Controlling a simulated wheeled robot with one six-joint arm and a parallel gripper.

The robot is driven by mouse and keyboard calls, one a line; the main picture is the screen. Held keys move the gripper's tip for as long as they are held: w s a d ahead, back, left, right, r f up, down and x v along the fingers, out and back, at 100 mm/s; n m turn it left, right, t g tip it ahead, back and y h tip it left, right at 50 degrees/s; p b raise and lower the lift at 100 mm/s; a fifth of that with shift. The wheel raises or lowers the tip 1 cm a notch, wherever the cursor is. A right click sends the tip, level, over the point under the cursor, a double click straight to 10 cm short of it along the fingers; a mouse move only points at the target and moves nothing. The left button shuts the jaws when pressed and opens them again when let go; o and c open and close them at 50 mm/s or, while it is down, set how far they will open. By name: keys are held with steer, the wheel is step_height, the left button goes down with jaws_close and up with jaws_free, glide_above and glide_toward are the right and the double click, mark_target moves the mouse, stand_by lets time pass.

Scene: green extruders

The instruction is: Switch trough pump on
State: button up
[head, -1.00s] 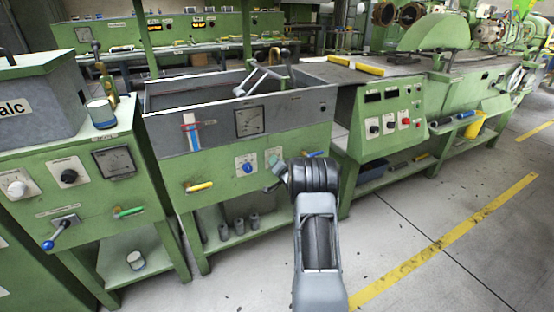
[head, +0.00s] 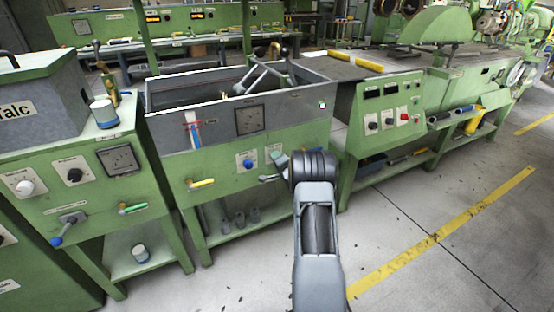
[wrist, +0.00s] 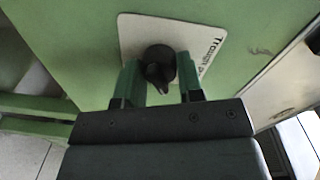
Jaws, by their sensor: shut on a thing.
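The black trough pump knob (wrist: 158,66) sits on a white plate (wrist: 132,32) whose visible lettering begins "Trough p", on a green panel in the wrist view. My gripper (wrist: 158,74) has its two green fingers on either side of the knob and is shut on it. The knob's pointer faces down in that picture. In the head view my arm (head: 315,200) reaches the front of the trough unit (head: 222,160) and hides the knob and most of the gripper. A small light (head: 322,104) at the right of the trough's grey front is bright.
A blue knob (head: 247,164) and a yellow-handled valve (head: 201,183) are left of my arm on the same panel. A gauge (head: 249,120) is above. The green control cabinet (head: 385,122) stands to the right. The floor (head: 430,225) on the right is clear.

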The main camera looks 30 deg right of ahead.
steer(key=o, duration=0.9)
steer(key=s, duration=0.4)
steer(key=s+a+p, duration=0.1)
steer(key=s, duration=0.4)
steer(key=s+a+p, duration=0.1)
steer(key=s, duration=0.3)
steer(key=shift+s+a+r, duration=0.1)
steer(key=shift+s+r, duration=0.2)
steer(key=shift+s, duration=0.05)
